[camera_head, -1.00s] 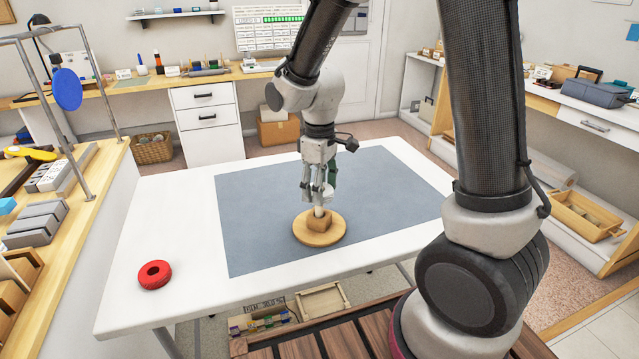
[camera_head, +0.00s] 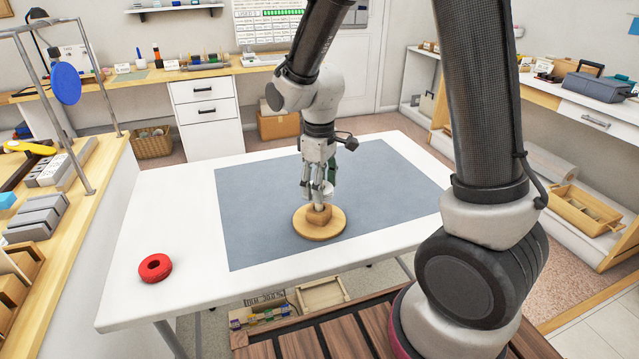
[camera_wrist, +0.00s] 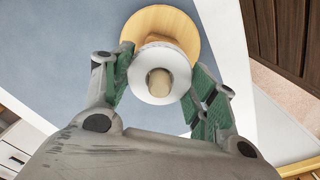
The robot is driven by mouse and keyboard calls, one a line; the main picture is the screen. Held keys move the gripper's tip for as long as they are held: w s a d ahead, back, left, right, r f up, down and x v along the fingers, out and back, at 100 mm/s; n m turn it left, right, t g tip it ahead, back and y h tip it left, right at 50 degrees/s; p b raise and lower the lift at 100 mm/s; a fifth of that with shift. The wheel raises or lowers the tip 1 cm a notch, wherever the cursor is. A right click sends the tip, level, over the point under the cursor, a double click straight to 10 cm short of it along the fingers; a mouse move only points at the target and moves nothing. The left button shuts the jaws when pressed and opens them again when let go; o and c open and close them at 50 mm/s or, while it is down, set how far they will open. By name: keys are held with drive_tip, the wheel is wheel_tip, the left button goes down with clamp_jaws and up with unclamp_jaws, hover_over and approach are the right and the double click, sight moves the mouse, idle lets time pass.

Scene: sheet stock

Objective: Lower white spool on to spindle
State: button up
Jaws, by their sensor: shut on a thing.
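The white spool (camera_wrist: 148,58) is held between the green-padded fingers of my gripper (camera_wrist: 160,80) in the wrist view. The pale end of the wooden spindle (camera_wrist: 159,82) shows in the spool's centre hole; how far it reaches through is unclear. The round wooden base (camera_wrist: 163,20) lies below the spool. In the head view my gripper (camera_head: 318,190) points down above the wooden base (camera_head: 336,224), shut on the spool (camera_head: 328,188). The spool is small and partly hidden by the fingers there. A wooden block-like hub (camera_head: 318,215) stands on the base under it.
The base stands on a blue-grey mat (camera_head: 250,215) on a white table (camera_head: 190,200). A red ring (camera_head: 155,267) lies at the table's front left. The rest of the mat is clear. A wooden bench (camera_head: 110,170) with grey blocks stands at the left.

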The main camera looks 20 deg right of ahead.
sight(320, 208)
drive_tip(key=shift+f, duration=0.15)
drive_tip(key=shift+f, duration=0.85)
drive_tip(key=shift+f, duration=1.05)
drive_tip(key=o, duration=2)
drive_tip(key=shift+r, duration=0.15)
drive_tip(key=shift+r, duration=4.4)
